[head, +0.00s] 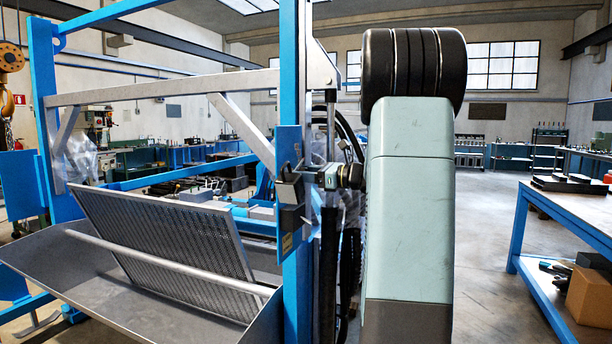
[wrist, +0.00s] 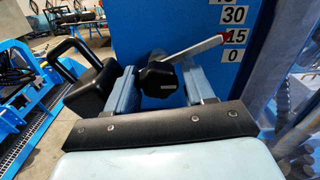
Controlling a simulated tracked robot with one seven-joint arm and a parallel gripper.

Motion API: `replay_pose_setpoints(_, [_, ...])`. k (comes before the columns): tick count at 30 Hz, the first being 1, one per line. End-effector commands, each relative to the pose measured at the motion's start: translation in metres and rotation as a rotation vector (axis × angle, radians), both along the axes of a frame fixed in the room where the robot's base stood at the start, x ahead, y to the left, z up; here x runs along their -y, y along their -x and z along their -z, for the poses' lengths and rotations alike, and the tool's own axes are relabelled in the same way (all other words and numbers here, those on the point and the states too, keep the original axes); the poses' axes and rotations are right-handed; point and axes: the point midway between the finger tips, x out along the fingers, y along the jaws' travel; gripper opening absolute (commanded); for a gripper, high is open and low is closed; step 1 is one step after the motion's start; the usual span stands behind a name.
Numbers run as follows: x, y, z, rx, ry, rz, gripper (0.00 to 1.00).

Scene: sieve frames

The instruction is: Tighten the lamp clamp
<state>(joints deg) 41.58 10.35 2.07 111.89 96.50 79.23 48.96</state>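In the wrist view the clamp's black knob (wrist: 160,80) sits in front of a blue plate (wrist: 170,20). A black box with a handle (wrist: 92,95), perhaps the lamp, is left of the fingers. In the head view my arm hides most of my gripper, beside the blue post (head: 291,100).
A perforated sieve panel (head: 170,245) leans in a grey metal trough (head: 75,290) at the left. Dark hoses hang by the post. A blue workbench (head: 575,210) stands at the right, with open floor between it and my arm.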

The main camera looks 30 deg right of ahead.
Motion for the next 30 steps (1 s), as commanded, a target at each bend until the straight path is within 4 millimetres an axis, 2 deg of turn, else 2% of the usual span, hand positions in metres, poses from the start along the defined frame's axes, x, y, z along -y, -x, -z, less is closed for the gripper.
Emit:
replay_pose_setpoints(7, [0.001, 0.002, 0.0, 0.0, 0.0, -0.001, 0.53])
replay_pose_setpoints(11, [0.009, 0.011, 0.001, -0.001, 0.001, 0.0, 0.53])
replay_pose_setpoints(24, [0.061, 0.076, 0.001, -0.001, 0.001, 0.001, 0.53])
replay_pose_setpoints(30, [0.078, 0.098, 0.002, -0.001, 0.001, 0.0, 0.53])
